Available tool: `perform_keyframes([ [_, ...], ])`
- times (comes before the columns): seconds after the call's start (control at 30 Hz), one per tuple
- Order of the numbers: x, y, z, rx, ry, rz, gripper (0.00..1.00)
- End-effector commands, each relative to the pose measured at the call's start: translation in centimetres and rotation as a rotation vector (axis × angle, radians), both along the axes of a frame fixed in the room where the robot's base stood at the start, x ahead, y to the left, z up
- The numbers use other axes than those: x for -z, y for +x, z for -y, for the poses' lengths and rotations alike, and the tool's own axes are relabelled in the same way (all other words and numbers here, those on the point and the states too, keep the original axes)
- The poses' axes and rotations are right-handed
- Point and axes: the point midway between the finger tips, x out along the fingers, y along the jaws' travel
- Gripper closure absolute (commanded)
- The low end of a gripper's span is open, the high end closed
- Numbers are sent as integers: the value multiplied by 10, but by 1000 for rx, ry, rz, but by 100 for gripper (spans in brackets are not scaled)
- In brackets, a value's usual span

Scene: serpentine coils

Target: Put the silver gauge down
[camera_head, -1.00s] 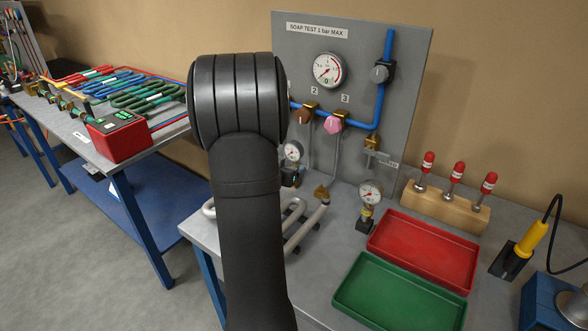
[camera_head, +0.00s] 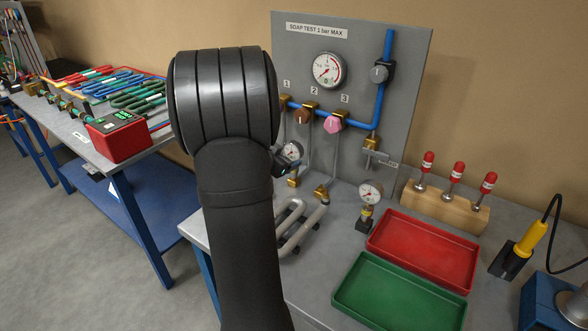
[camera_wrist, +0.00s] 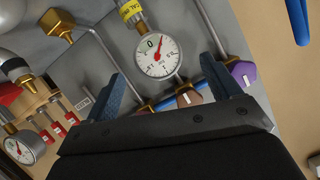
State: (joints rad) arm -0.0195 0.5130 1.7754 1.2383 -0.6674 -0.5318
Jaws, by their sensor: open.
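The silver gauge (camera_wrist: 157,56) has a round white dial with a red needle, a silver stem and a yellow tag. In the wrist view it shows between the two blue fingers of my open gripper (camera_wrist: 163,74), with space at each side. In the head view the gauge (camera_head: 291,151) shows small, just right of my arm, in front of the panel. Most of my gripper is hidden there behind my arm. What the stem rests on is hidden.
A second gauge (camera_head: 370,192) stands on a dark block. A red tray (camera_head: 424,281) and a green tray (camera_head: 385,318) lie to its right and front. A grey coil (camera_head: 301,232) lies on the bench by my arm. The test panel (camera_head: 415,70) with knobs and blue pipe stands behind.

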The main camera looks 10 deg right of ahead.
Motion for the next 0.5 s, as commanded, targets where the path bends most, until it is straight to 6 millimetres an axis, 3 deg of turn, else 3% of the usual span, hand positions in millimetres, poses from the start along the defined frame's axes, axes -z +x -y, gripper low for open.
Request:
perform_keyframes([
  [0.13,10,19,15,1,0,0,18],
  [0.5,23,42,35,0,0,-2,18],
])
